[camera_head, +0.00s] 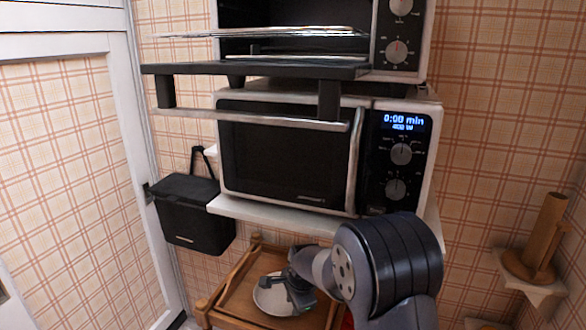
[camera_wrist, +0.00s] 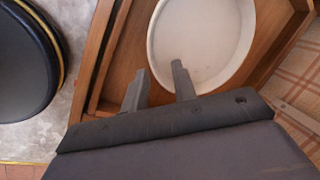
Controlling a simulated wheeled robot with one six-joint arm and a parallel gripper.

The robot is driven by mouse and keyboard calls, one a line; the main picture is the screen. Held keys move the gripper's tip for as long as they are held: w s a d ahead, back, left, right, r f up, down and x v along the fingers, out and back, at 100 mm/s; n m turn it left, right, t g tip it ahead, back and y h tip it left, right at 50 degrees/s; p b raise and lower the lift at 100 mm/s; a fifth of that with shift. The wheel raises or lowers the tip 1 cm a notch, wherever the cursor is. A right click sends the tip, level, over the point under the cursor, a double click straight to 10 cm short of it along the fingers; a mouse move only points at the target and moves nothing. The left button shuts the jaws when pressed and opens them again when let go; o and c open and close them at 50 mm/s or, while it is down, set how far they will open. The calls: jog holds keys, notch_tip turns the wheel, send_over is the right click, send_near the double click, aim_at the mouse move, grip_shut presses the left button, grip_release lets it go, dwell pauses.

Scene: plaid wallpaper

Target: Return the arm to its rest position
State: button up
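My gripper (camera_head: 293,294) is at the bottom centre of the head view, over a white plate (camera_head: 272,297) on a wooden cart (camera_head: 240,283). In the wrist view the two fingers of my gripper (camera_wrist: 160,83) stand apart with nothing between them. The plate (camera_wrist: 200,40) lies past the fingertips, and the wooden tray edge (camera_wrist: 115,60) runs beside them. My dark arm covers part of the cart in the head view.
A closed microwave (camera_head: 285,158) sits on a white shelf above the cart, under a toaster oven (camera_head: 300,40) with its door lowered. A black box (camera_head: 190,212) hangs at left. A wooden holder (camera_head: 538,245) stands on a right shelf. A round dark object (camera_wrist: 25,60) is beside the cart.

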jog(key=s+d, duration=0.4)
jog(key=s, duration=0.5)
jog(key=s+d+b, duration=0.1)
jog(key=s+d, duration=0.3)
jog(key=s, duration=0.5)
jog(key=s+d+b, duration=0.1)
jog(key=s+d, duration=0.4)
jog(key=s, duration=0.5)
jog(key=shift+r, duration=0.3)
jog(key=shift+r, duration=0.1)
